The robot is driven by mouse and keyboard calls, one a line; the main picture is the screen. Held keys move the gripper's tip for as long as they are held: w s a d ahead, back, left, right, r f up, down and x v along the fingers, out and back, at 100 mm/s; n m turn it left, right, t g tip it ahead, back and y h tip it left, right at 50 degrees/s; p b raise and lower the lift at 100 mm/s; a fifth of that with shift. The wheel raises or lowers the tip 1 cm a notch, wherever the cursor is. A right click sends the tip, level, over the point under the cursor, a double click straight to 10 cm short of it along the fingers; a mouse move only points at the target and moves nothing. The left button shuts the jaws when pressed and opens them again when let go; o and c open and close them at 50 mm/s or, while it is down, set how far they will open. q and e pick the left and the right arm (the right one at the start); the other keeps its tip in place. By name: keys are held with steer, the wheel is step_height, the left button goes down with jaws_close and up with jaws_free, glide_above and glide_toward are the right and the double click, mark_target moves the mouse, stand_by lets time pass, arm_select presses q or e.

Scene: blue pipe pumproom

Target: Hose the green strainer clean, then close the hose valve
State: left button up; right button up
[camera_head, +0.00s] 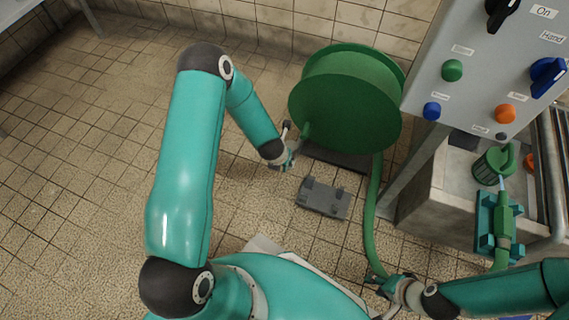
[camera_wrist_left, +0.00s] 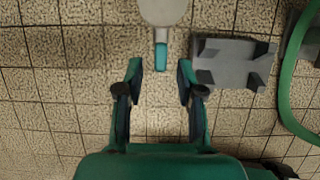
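The green strainer (camera_head: 494,165) sits at the trough on the right. A green hose nozzle (camera_head: 503,222) lies in a teal cradle (camera_head: 484,240) below it, and a thin pale-blue streak, like water, runs from its tip to the strainer. My left gripper (camera_head: 287,157) is beside the green hose reel (camera_head: 345,98); in the left wrist view its fingers (camera_wrist_left: 160,78) are apart with only floor between them. A pale rounded piece with a teal tip (camera_wrist_left: 162,50) shows just beyond them; I cannot tell if it is the hose valve. My right gripper (camera_head: 382,282) is low at the green hose (camera_head: 372,215); its grip is unclear.
A grey bracket (camera_head: 323,198) lies on the tiled floor, also in the left wrist view (camera_wrist_left: 235,62). A grey control panel (camera_head: 480,65) with knobs and buttons stands above the concrete trough (camera_head: 428,205). The floor at left is clear.

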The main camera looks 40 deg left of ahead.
arm_select(q)
steer(key=shift+b+x, duration=0.55)
steer(key=shift+x, duration=1.7)
